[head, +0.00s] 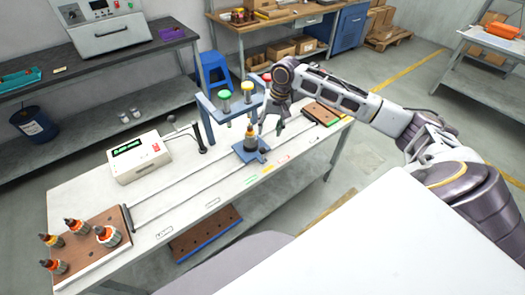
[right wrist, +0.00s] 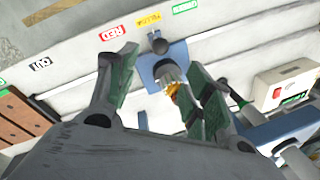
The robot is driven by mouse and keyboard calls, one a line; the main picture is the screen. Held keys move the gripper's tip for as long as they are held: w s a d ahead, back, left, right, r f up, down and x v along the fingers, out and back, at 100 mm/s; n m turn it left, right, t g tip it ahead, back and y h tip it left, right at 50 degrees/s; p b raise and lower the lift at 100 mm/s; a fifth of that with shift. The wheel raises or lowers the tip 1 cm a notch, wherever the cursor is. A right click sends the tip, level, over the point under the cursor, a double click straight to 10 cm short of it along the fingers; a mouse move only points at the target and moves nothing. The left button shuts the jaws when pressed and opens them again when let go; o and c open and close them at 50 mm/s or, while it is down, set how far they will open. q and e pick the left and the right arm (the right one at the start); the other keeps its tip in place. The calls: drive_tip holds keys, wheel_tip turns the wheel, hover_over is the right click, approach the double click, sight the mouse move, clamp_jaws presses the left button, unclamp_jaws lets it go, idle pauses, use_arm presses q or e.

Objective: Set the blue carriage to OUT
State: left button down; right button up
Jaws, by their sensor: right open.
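The blue carriage (head: 247,155) sits on the two rails of the white bench, beside the yellow label (head: 267,170). An armature (head: 250,138) with an orange-yellow winding stands upright on it. The OUT label (right wrist: 40,63) lies to the left, beyond the red label (right wrist: 111,32). My right gripper (head: 272,127) is open above the carriage. In the right wrist view its fingers (right wrist: 163,62) flank the armature and knob, apparently without gripping. My left gripper is out of view.
A blue stand (head: 203,104) with coloured-top spindles is behind the carriage. A counter box (head: 139,158) and a brown block with several armatures (head: 88,245) are at left. A brown tray (head: 322,113) is at the rails' far right end. The rails left of the carriage are clear.

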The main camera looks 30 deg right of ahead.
sight(263, 148)
drive_tip(key=shift+f, duration=0.15)
drive_tip(key=shift+w+a+f+p, duration=0.2)
drive_tip(key=shift+a+f, duration=0.2)
drive_tip(key=shift+f, duration=1.8)
drive_tip(key=shift+w+a+f+p, duration=0.1)
drive_tip(key=shift+w+a+f, duration=0.2)
drive_tip(key=shift+f, duration=1.95)
drive_tip(key=shift+w+a+f+p, duration=0.15)
drive_tip(key=shift+a+f, duration=0.3)
drive_tip(key=shift+f, duration=1.75)
drive_tip(key=shift+c, duration=0.4)
clamp_jaws()
